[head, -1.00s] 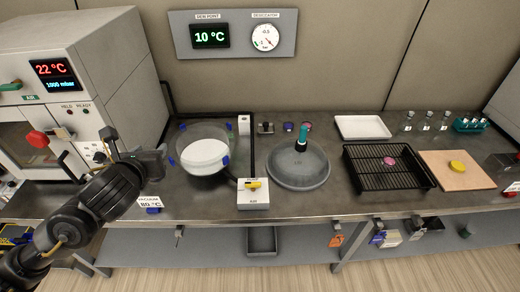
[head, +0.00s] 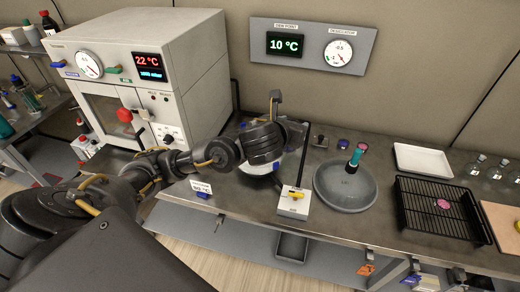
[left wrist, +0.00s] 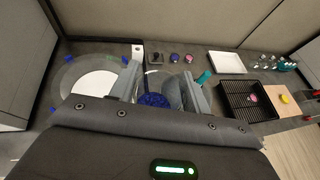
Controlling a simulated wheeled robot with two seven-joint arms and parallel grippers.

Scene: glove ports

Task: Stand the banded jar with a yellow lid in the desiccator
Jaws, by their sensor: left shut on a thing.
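My left gripper (head: 290,135) is over the desiccator base (head: 247,168), a round clear bowl with a white plate, and hides much of it. In the left wrist view the gripper (left wrist: 162,85) is shut on a greyish, partly see-through thing with dark blue speckled contents (left wrist: 153,100). It may be the banded jar, but I cannot make out bands or a yellow lid on it. The base's white plate (left wrist: 95,84) shows left of the fingers. The desiccator's grey dome lid (head: 345,190), with a teal knob, lies on the bench to the right. My right gripper is out of view.
A white valve block with a yellow lever (head: 293,201) stands between base and dome. A black rack (head: 440,215) holds a pink disc. A yellow disc (left wrist: 285,99) lies on a wooden board. A white tray (head: 422,160) is behind. The oven (head: 150,75) stands left.

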